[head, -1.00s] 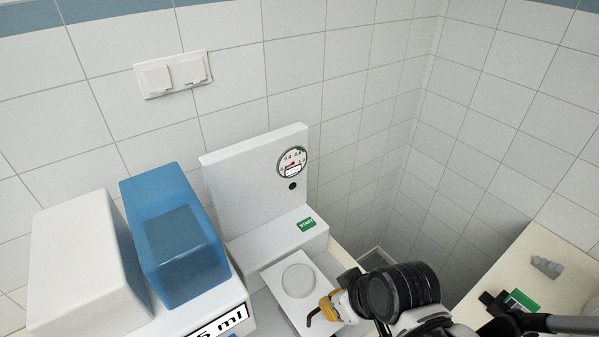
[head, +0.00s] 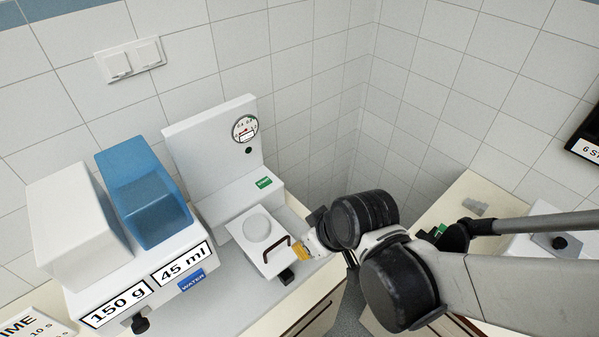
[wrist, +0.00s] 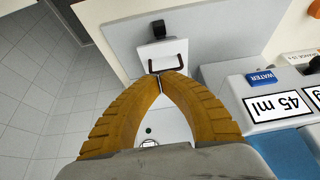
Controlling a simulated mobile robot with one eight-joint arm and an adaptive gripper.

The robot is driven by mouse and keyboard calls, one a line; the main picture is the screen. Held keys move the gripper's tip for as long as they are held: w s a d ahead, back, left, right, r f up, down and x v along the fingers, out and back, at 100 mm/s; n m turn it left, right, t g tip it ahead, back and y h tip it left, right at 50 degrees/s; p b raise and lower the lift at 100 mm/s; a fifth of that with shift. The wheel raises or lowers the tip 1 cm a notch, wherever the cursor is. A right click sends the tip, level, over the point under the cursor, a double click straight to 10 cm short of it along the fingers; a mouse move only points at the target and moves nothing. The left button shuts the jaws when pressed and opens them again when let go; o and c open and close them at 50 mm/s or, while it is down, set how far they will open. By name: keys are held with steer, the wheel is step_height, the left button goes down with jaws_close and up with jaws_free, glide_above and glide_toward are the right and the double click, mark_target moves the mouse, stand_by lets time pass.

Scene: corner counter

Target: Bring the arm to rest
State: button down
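My gripper (head: 304,252) is at the right of the white machine's front plate in the head view. In the wrist view its two yellow fingers (wrist: 160,80) come together at the tips, with nothing seen between them. The white machine (head: 222,160) has a round gauge and a green START label. A dark U-shaped handle (head: 277,246) on its front plate (head: 250,240) is just left of the fingertips. In the wrist view the handle (wrist: 165,64) lies just beyond the tips. Whether they touch it is unclear.
A dispenser with white and blue containers (head: 146,205) stands left of the machine, labelled 150 g and 45 ml. Tiled walls (head: 300,70) meet in the corner behind. Another counter (head: 462,190) lies to the right, partly hidden by my arm. A gap separates the counters.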

steer(key=s+d+f+m+t+h+b, duration=0.1)
steer(key=d+f+m+b, duration=0.2)
steer(key=b, duration=0.8)
steer(key=d+f+m+t+h+b, duration=0.1)
steer(key=d+f+m+b, duration=0.3)
steer(key=d+f+b, duration=0.4)
steer(key=d+h+b, duration=0.1)
steer(key=d+b, duration=0.3)
steer(key=shift+s+t, duration=0.3)
steer(key=shift+s, duration=0.05)
